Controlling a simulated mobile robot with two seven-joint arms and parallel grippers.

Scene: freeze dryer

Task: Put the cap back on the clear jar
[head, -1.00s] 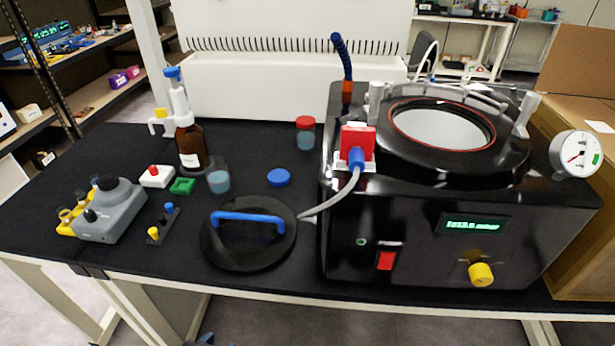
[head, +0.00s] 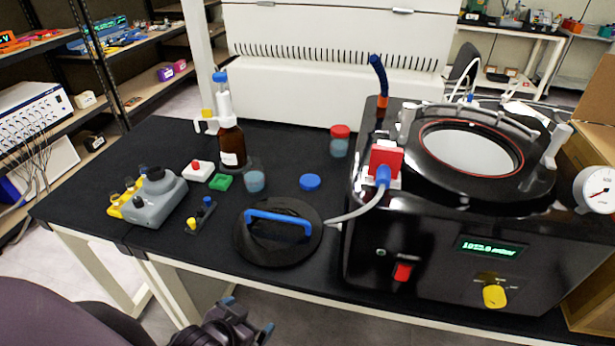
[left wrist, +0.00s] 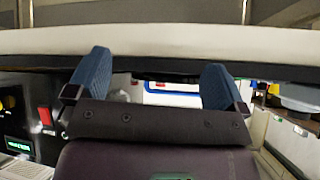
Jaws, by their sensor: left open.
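The clear jar (head: 254,181) stands upright and uncapped on the black table, with grey-blue contents. A flat blue cap (head: 310,182) lies on the table to its right, apart from it. A second clear jar with a red cap (head: 340,132) stands farther back. My left gripper (head: 250,316) is open and empty at the bottom of the head view, in front of the table's front edge and well short of the jar and cap. Its two blue fingers also show spread in the left wrist view (left wrist: 156,78), facing the table edge. My right gripper is not in view.
A black round lid with a blue handle (head: 277,235) lies in front of the jar and cap. The freeze dryer (head: 440,225) stands right. The table's front edge lies between gripper and jar.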

